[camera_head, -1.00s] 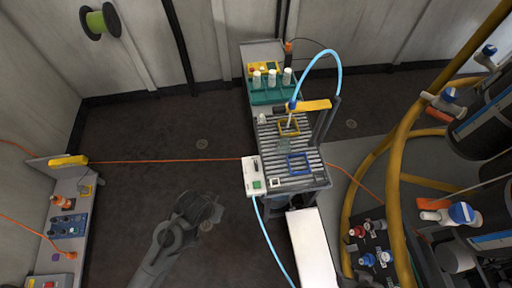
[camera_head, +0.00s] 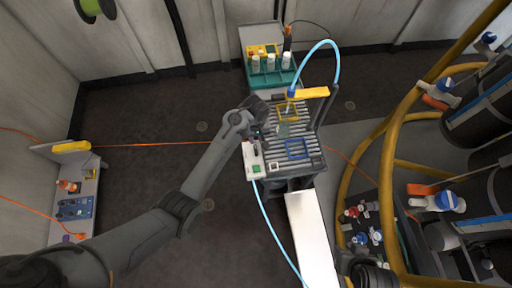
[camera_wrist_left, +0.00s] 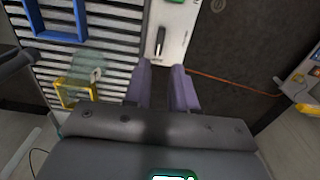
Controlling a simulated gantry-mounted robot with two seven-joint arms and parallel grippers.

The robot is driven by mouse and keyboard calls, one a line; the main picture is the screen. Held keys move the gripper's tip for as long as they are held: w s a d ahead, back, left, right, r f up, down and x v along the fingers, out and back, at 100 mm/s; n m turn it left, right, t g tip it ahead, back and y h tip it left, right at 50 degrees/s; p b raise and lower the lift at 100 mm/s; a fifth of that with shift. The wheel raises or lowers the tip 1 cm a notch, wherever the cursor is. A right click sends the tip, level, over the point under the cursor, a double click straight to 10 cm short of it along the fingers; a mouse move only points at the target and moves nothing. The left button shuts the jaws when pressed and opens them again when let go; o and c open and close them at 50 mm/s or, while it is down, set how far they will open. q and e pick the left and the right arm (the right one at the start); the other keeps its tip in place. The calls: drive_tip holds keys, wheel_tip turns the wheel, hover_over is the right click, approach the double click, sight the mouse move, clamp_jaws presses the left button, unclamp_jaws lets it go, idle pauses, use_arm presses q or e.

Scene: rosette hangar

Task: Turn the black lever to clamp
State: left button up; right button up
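The black lever (camera_wrist_left: 160,41) stands on a white control box (camera_wrist_left: 178,28) in the left wrist view, lying roughly in line with the gap between my fingers. The box also shows in the head view (camera_head: 254,170) with a green button at its near end. My left gripper (camera_wrist_left: 162,88) is open, with two purple fingers and nothing between them. In the wrist picture the fingertips end just below the lever, apart from it. In the head view my left gripper (camera_head: 257,122) is over the far end of the box, and the lever is hard to make out.
The slatted bench (camera_head: 309,163) beside the box carries a blue frame (camera_head: 296,157) and a yellow frame (camera_wrist_left: 61,92) with a clear piece. A teal rack (camera_head: 270,79) with white-capped bottles stands behind. A light-blue hose (camera_head: 271,226) hangs from the box. A yellow rail (camera_head: 388,165) curves at right.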

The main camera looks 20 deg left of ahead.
sight(256, 150)
use_arm(q)
wheel_tip(256, 150, down, 10)
drive_tip(key=b, duration=0.3)
drive_tip(key=shift+f+b, duration=0.2)
drive_tip(key=shift+b, duration=0.2)
clamp_jaws()
